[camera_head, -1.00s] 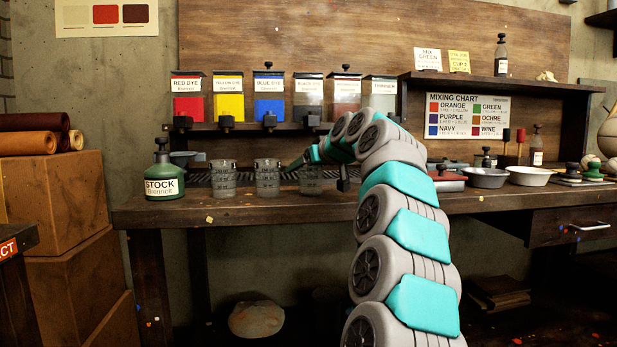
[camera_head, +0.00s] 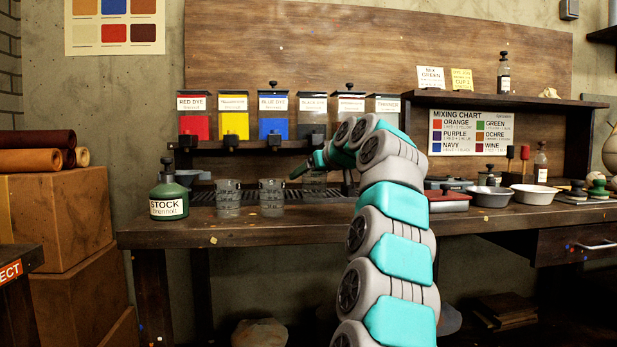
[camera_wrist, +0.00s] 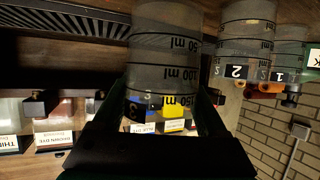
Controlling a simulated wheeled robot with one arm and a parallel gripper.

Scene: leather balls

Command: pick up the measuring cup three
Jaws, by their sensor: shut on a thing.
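Three clear measuring cups with black markings are in view. Measuring cup three (camera_wrist: 165,45) is between my gripper's fingers, and its 50, 100 and 150 ml marks show upside down in the wrist view. In the head view cup three (camera_head: 315,183) is partly hidden by my arm and sits higher than the other two. My gripper (camera_wrist: 163,106) is shut on it. Cup 2 (camera_head: 271,194) and cup 1 (camera_head: 228,196) stand to its left on the bench. They also show at the right of the wrist view, cup 2 (camera_wrist: 245,40) nearer than cup 1 (camera_wrist: 289,48).
Dye dispensers (camera_head: 273,115) line a shelf behind the cups. A green stock bottle (camera_head: 169,195) stands left on the bench (camera_head: 400,222).

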